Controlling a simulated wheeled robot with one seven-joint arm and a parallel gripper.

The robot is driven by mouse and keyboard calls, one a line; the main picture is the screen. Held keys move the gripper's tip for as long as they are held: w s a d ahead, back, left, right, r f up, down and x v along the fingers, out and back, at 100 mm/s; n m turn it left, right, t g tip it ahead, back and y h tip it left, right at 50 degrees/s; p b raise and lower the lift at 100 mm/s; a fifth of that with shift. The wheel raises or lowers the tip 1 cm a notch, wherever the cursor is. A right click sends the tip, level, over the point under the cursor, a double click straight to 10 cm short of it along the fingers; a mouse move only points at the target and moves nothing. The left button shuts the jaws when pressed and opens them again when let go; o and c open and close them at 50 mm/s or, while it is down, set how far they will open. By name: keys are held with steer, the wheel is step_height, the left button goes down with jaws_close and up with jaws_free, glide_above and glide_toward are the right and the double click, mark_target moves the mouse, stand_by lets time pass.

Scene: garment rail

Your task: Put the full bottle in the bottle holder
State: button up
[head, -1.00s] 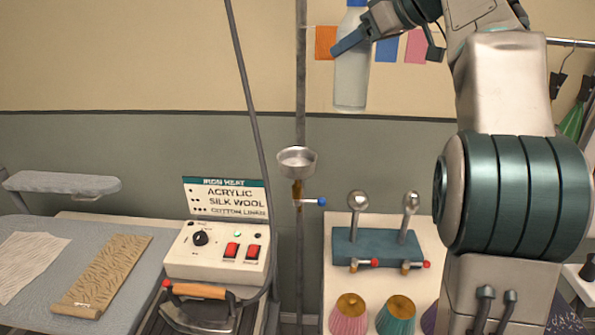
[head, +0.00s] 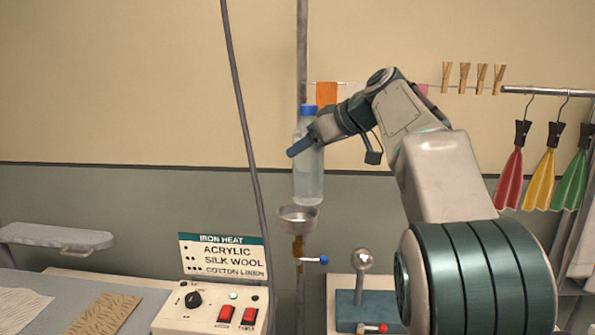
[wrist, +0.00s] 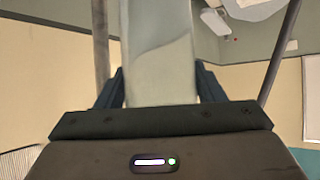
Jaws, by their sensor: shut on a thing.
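The full bottle (head: 308,178) is clear with a blue cap and hangs upright in the head view. My gripper (head: 307,143) is shut on its upper part, below the cap. The bottle holder (head: 298,219) is a round metal cup on the vertical pole. The bottle's base is just above the cup's rim, slightly to the right of its middle. I cannot tell whether the base is exactly over the opening in depth. In the wrist view the bottle (wrist: 160,55) fills the space between my fingers (wrist: 160,88).
A thin vertical pole (head: 301,60) stands behind the bottle, and a dark hose (head: 243,110) runs down to its left. The iron control box (head: 212,305) is below left. A blue block with a metal ball knob (head: 363,262) is below right. Coloured cloths hang at the right.

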mark_target(298, 168)
steer(key=shift+w+a+f, duration=0.15)
steer(key=shift+a+f, duration=0.25)
steer(key=shift+f, duration=0.5)
steer(key=shift+w+a+f, duration=0.1)
steer(key=shift+a+f, duration=0.35)
steer(key=shift+f, duration=0.45)
steer(key=shift+w+a+f, duration=0.15)
steer(key=shift+a+f, duration=0.25)
steer(key=shift+f, duration=0.5)
steer(key=shift+f, duration=0.2)
steer(key=o, duration=1.4)
steer(key=shift+o, duration=0.2)
steer(key=shift+r, duration=0.15)
steer(key=b+v, duration=0.1)
steer(key=v, duration=1.1)
